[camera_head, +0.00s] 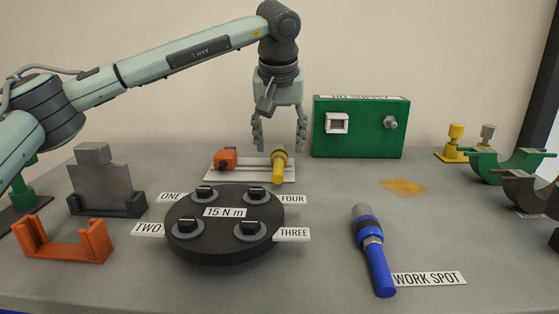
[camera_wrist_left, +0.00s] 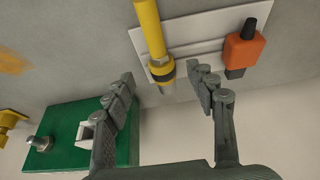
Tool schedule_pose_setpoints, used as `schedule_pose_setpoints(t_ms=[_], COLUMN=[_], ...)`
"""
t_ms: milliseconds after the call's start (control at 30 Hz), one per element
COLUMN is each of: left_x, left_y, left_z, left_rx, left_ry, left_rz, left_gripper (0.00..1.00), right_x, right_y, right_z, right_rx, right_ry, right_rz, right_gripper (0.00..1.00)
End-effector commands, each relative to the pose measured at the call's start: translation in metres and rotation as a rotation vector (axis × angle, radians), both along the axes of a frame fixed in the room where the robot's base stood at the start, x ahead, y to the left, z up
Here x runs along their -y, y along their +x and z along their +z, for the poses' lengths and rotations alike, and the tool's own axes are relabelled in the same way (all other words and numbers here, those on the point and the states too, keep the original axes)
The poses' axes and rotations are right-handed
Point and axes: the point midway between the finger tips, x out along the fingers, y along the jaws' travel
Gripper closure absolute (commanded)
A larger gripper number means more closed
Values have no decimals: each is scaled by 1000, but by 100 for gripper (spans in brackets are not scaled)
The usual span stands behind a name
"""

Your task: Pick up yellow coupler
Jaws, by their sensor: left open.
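The yellow coupler (camera_head: 279,165) lies at the right end of a white plate (camera_head: 255,178) at the back of the table. In the left wrist view the yellow coupler (camera_wrist_left: 152,35) shows as a yellow tube with a dark ring and a metal end. My left gripper (camera_head: 279,146) points down from above at the coupler's far end, its fingers spread to either side. In the left wrist view the open fingers (camera_wrist_left: 163,84) have the coupler's metal end between them in the picture, with gaps on both sides. The right gripper is not in view.
An orange block (camera_head: 225,159) sits on the plate left of the coupler. A green box (camera_head: 360,128) stands to the right. A black round disc (camera_head: 224,245) with several knobs lies in front. A blue tool (camera_head: 374,255) lies at the WORK SPOT label (camera_head: 429,279).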

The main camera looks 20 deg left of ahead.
Motion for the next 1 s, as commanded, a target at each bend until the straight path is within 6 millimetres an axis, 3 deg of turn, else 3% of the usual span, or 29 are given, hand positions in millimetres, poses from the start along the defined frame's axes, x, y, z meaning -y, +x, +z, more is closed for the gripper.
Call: schedule_pose_setpoints(t_ms=[233, 500, 933, 1000], left_x=[-6, -6, -6, -6], left_y=[10, 13, 13, 13], left_z=[-35, -40, -39, -38], left_rx=[-2, 1, 0, 2], left_ry=[0, 0, 0, -1], left_rz=[1, 1, 1, 1], left_gripper=[44, 45, 98, 100], right_x=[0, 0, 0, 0], right_y=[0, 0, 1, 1], right_z=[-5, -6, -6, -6], right_rx=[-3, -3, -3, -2], right_ry=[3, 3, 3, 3], right_rz=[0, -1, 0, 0], right_gripper=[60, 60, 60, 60])
